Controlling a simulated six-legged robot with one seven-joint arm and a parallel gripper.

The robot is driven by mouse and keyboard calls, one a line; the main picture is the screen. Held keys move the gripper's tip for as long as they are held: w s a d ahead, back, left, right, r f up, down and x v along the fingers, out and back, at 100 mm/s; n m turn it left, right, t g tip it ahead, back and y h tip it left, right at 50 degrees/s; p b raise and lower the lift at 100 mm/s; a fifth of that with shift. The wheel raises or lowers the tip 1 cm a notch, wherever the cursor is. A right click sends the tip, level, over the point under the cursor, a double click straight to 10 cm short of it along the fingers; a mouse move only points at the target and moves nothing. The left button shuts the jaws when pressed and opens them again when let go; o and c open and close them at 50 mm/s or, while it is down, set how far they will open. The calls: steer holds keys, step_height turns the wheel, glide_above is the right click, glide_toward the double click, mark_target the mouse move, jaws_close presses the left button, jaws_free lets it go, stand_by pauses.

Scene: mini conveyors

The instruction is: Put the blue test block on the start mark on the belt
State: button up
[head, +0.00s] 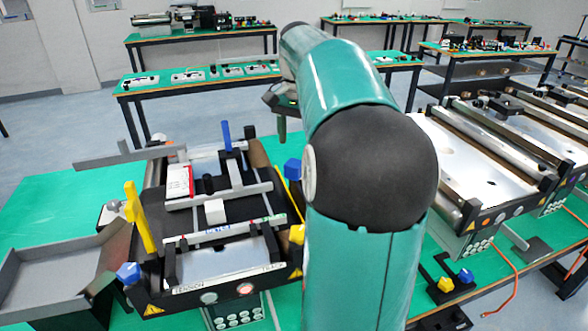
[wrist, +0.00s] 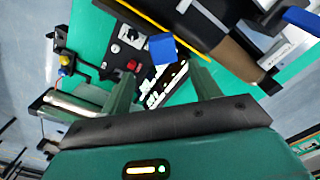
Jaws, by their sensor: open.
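The blue test block (head: 292,168) stands at the right side of the near mini conveyor, just left of my arm. In the wrist view the blue block (wrist: 163,49) lies beyond the gap between my fingers, by a yellow strip. My gripper (wrist: 163,82) is open, with nothing between its fingers. In the head view my gripper (head: 282,125) is mostly hidden behind my arm, with one finger pointing down. I cannot make out the start mark.
A blue upright (head: 226,135) and a yellow upright (head: 138,218) rise from the conveyor. A grey tray (head: 60,262) stands at left. A control box with a red button (wrist: 131,66) is near the block. More conveyors (head: 480,160) stand at right.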

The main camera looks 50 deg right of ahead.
mark_target(295, 162)
steer(key=f, duration=0.7)
steer(key=shift+w+a+f, duration=0.2)
steer(key=shift+w, duration=0.1)
steer(key=c, duration=1.2)
steer(key=shift+o, duration=0.2)
